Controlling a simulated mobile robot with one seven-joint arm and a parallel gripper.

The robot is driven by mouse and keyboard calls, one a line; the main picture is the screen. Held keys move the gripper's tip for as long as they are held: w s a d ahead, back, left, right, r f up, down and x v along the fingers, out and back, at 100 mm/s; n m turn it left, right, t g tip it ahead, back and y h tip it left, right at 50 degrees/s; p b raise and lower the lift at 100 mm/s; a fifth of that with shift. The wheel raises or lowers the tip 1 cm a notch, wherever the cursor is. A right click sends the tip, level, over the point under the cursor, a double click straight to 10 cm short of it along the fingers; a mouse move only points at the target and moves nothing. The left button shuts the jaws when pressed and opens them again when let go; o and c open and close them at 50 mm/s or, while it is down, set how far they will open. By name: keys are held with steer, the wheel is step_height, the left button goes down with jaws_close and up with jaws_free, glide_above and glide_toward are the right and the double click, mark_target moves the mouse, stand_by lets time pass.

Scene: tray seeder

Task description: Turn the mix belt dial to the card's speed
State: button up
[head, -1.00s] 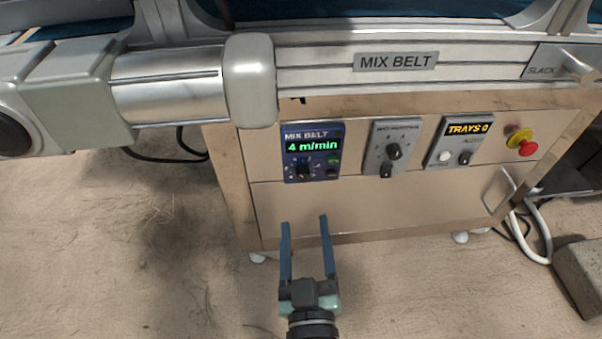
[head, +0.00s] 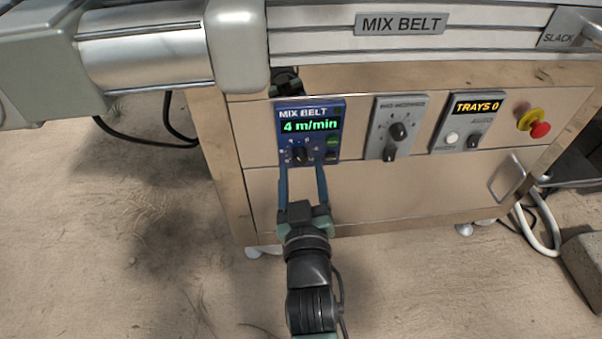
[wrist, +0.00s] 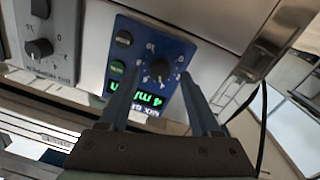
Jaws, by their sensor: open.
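The blue mix belt panel (head: 309,116) is on the cabinet front, and its green display reads 4 m/min. Its black dial (head: 299,154) sits at the panel's lower left, with a number scale around it too small to read. My gripper (head: 301,166) is open, its two fingers reaching up to the lower part of the panel, one on either side of the dial in the picture. In the wrist view the dial (wrist: 158,70) lies between and beyond the fingertips, and I see no contact. The speed card is not seen in any view.
A grey panel (head: 397,127) with two black knobs and a panel reading TRAYS 0 (head: 477,106) are to the right. A red stop button (head: 540,130) is farther right. The grey belt frame (head: 310,45) runs above the cabinet. Bare floor lies in front.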

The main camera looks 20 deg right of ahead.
steer(key=shift+w+d, duration=0.25)
steer(key=shift+w, duration=0.4)
jaws_close()
